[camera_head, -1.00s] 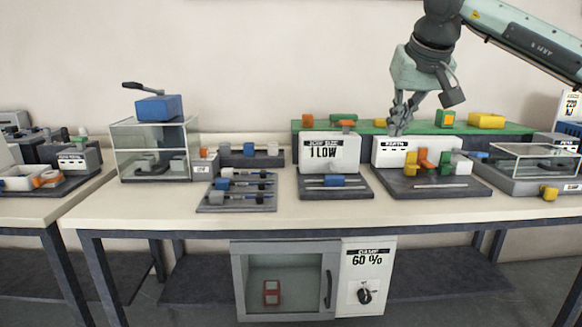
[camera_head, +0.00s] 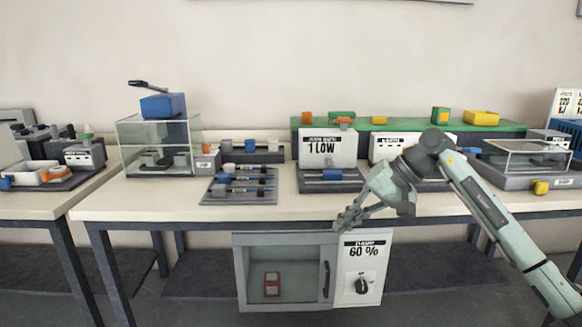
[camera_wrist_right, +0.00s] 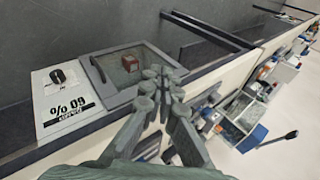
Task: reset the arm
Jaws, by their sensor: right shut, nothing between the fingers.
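My right arm comes in from the lower right in the head view. My right gripper (camera_head: 350,218) is shut and empty, in front of the table's front edge, just above the box with the "60 %" label (camera_head: 362,270). In the right wrist view the gripper's fingers (camera_wrist_right: 162,85) are together with nothing between them. The cabinet with a glass door (camera_wrist_right: 130,72) shows beyond them. My left gripper is not in view.
The cabinet (camera_head: 287,272) under the bench holds a red object (camera_head: 272,284). The bench's front left part is bare.

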